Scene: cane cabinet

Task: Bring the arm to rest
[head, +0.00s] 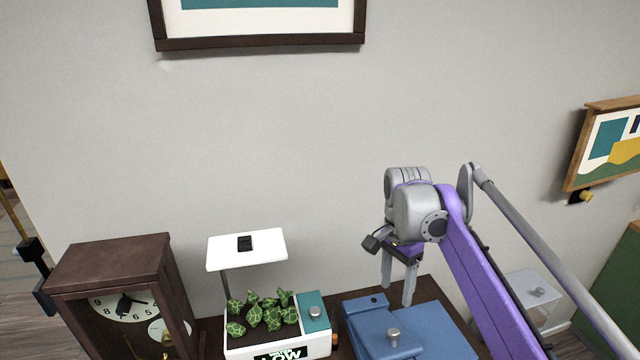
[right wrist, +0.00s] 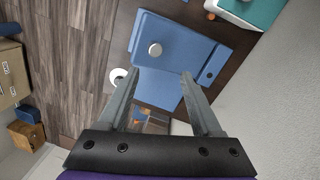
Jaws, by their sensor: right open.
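My right arm comes in from the lower right in the head view, purple and grey. Its right gripper (head: 398,281) points down above the back edge of a blue box (head: 372,322) with a metal knob on top. The right gripper also shows in the right wrist view (right wrist: 158,77), with its two fingers wide apart and nothing between them. The blue box lies beyond the fingertips there, and I cannot tell whether a finger touches it. My left gripper is not in view.
A dark wooden clock cabinet (head: 112,255) stands at the left. A white planter (head: 278,349) with several green patterned plants and a white-topped lamp (head: 247,262) stand beside the blue box on a dark cabinet top. A grey wall is behind, with framed pictures (head: 262,43).

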